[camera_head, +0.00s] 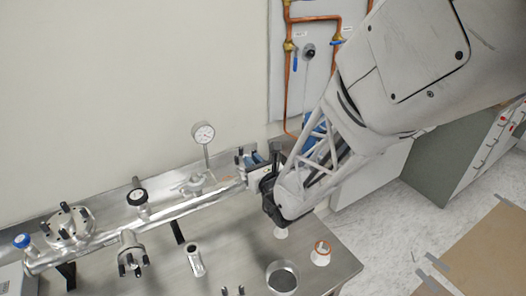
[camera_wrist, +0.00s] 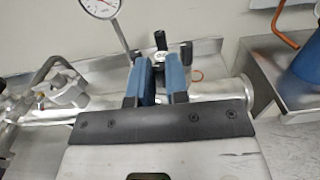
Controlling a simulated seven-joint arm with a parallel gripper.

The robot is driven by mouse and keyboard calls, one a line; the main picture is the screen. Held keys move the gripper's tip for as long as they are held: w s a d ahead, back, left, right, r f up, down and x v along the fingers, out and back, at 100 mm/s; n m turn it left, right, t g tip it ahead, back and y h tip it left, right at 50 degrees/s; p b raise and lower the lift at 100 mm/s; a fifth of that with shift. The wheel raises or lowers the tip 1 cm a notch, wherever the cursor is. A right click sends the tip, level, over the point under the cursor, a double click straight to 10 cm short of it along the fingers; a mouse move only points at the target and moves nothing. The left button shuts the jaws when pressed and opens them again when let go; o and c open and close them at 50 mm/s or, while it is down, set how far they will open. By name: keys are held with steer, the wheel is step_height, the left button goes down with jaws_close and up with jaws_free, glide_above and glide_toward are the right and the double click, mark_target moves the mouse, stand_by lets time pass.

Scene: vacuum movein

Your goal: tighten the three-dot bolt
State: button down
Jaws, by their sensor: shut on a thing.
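My gripper (camera_wrist: 160,66) has its two blue fingers close together at the right end of the metal pipe. A black bolt (camera_wrist: 160,40) stands up just beyond and between the fingertips in the wrist view. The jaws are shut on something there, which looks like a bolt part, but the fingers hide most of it. In the head view my gripper (camera_head: 257,160) is at the pipe's right end, with black bolt tops (camera_head: 239,153) just left of the fingers. I cannot make out dot marks on any bolt.
The pipe (camera_head: 190,205) runs along the table's back, with a dial gauge (camera_head: 204,133), a black knob (camera_head: 137,196) and a bolted flange (camera_head: 70,228). A metal ring (camera_head: 283,277) and an orange-rimmed cup (camera_head: 321,252) stand at the front right. The wall panel (camera_head: 310,75) is behind my arm.

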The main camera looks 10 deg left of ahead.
steer(key=c, duration=1.1)
jaws_free()
steer(key=shift+s, duration=0.1)
steer(key=v, duration=0.7)
steer(key=shift+s+d, duration=0.25)
steer(key=shift+d, duration=0.05)
